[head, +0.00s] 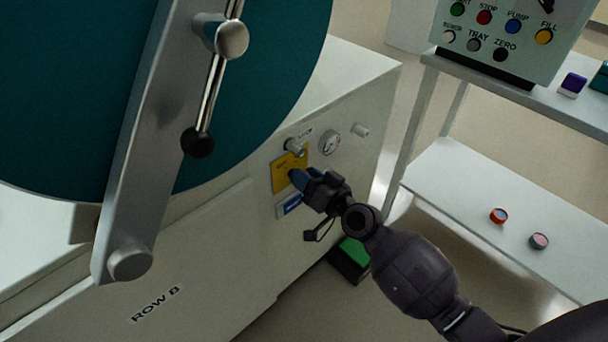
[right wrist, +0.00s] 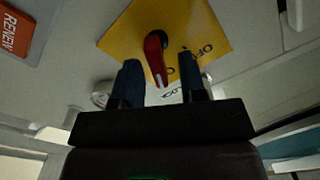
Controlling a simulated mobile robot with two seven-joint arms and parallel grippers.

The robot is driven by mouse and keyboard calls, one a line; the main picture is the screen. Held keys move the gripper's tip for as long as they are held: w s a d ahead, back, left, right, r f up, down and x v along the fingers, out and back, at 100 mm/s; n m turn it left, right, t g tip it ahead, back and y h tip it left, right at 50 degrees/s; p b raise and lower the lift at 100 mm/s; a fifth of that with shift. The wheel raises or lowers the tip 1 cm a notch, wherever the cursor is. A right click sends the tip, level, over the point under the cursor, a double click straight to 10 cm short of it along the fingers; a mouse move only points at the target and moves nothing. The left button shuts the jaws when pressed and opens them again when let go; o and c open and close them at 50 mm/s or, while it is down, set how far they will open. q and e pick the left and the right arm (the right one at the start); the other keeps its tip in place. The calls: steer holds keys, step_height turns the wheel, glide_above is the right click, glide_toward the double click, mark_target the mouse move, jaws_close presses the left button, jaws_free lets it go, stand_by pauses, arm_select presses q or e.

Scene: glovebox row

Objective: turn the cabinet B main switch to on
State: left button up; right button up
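The main switch is a red handle (right wrist: 156,55) on a yellow plate (right wrist: 190,25) with OFF lettering, seen in the right wrist view. The plate (head: 281,172) also shows in the head view, on the front of the pale cabinet marked ROW B (head: 215,235). My right gripper (head: 296,178) is at the plate and hides the handle in the head view. In the right wrist view its two fingers (right wrist: 160,80) are open, one on each side of the handle, with a gap on both sides. My left gripper is not in view.
Beside the plate are a gauge (head: 329,143) and a small knob (head: 295,147). A large teal round door (head: 250,60) with a grey bar (head: 150,130) and a black-ended lever (head: 197,143) is at left. A shelf rack (head: 450,185) stands at right; a green-topped box (head: 354,252) is below.

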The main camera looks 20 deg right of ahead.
steer(key=v, duration=1)
steer(key=shift+s, duration=0.1)
stand_by(0.6)
